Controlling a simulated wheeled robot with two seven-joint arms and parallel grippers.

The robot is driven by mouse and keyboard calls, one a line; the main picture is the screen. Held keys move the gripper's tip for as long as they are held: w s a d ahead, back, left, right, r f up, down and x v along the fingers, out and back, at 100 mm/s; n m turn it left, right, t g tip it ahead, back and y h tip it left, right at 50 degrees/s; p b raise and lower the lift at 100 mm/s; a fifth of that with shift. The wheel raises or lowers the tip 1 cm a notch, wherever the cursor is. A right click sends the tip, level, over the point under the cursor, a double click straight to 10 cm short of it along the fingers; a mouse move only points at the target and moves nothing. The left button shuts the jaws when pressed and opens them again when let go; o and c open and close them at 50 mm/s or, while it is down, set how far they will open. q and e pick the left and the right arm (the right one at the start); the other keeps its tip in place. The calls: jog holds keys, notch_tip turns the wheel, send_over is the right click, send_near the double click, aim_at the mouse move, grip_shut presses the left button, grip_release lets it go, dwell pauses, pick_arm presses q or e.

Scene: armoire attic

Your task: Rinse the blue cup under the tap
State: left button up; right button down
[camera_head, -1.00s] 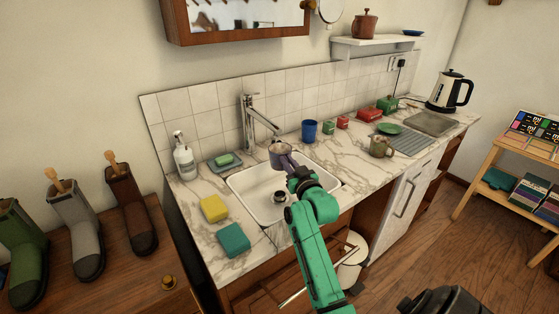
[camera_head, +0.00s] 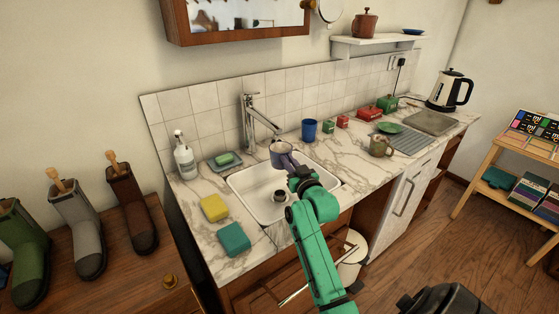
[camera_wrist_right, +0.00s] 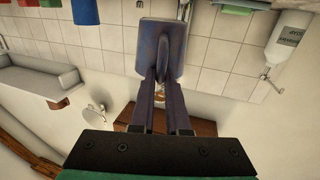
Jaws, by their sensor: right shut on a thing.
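A grey-blue mug (camera_head: 282,158) is held over the sink (camera_head: 246,196), just below the end of the tap's spout (camera_head: 264,121). My right gripper (camera_head: 296,172) is shut on its handle side. In the right wrist view the mug (camera_wrist_right: 160,45) shows dull blue-purple between and beyond the fingers (camera_wrist_right: 163,95). No water stream can be made out. A separate bright blue cup (camera_head: 309,130) stands upright on the counter right of the tap. My left gripper is not in view.
A brown-green mug (camera_head: 381,146) stands by the drainer (camera_head: 414,142). Counter right of the sink is partly clear.

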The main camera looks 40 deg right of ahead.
jog(key=s+p, duration=0.3)
jog(key=s, duration=0.5)
jog(key=shift+d, duration=0.35)
dwell(0.4)
jog(key=shift+r, duration=0.1)
dwell(0.9)
jog(key=s+d+r+p, duration=0.1)
jog(key=s+r+p, duration=0.3)
jog(key=s+p, duration=0.1)
jog(key=shift+p, duration=0.35)
jog(key=shift+w, duration=0.1)
